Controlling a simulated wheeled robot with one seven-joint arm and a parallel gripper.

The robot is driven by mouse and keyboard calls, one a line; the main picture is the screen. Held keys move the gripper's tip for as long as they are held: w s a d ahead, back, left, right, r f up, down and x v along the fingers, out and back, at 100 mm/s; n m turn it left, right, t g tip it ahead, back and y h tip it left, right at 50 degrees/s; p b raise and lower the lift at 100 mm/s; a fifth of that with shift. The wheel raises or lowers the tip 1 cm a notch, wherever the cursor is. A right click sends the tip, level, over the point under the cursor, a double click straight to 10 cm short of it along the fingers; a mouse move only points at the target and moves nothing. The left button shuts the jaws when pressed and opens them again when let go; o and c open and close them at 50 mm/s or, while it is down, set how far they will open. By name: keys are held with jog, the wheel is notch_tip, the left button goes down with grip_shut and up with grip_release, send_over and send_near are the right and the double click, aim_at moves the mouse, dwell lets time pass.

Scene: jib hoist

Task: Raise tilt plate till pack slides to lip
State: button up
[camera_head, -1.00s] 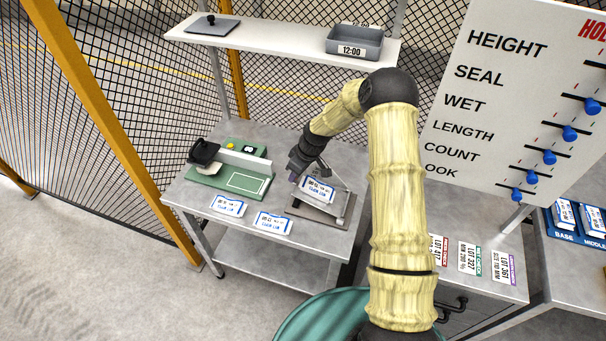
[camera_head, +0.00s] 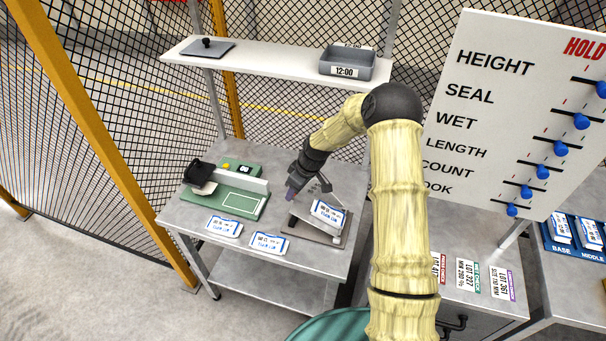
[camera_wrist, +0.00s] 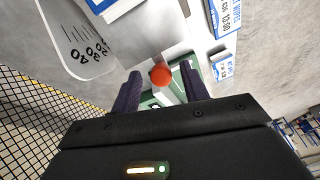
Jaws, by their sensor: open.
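The tilt plate (camera_head: 303,207) is a grey plate on a flat base (camera_head: 313,232), raised at its left side and sloping down to the right. The white and blue pack (camera_head: 327,214) lies at its lower right end. I cannot tell whether it touches the lip. My gripper (camera_head: 291,194) is at the raised left side. In the wrist view, my open fingers (camera_wrist: 160,90) stand either side of a red-orange knob (camera_wrist: 160,74); contact is unclear. A clear angle scale (camera_wrist: 82,45) shows beside the plate (camera_wrist: 165,25), and part of the pack shows at the top (camera_wrist: 117,8).
A green fixture (camera_head: 235,200) with a black handle stands left on the table. Two more packs (camera_head: 225,227) (camera_head: 269,244) lie along the front edge. A shelf (camera_head: 275,67) with a grey tray (camera_head: 347,64) hangs above. A slider board (camera_head: 490,110) stands right.

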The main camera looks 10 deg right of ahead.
jog(key=b+v, duration=0.3)
jog(key=v, duration=1.4)
jog(key=shift+f, duration=0.1)
jog(key=s+d+m+h, duration=0.1)
jog(key=s+m+h, duration=0.2)
jog(key=s+m, duration=0.6)
jog(key=s, duration=1.5)
jog(key=shift+s+d+f+m+t, duration=0.2)
jog(key=shift+s+d+m+t, duration=0.1)
jog(key=shift+d+t, duration=0.1)
jog(key=shift+s+r, duration=0.1)
jog(key=shift+s, duration=0.1)
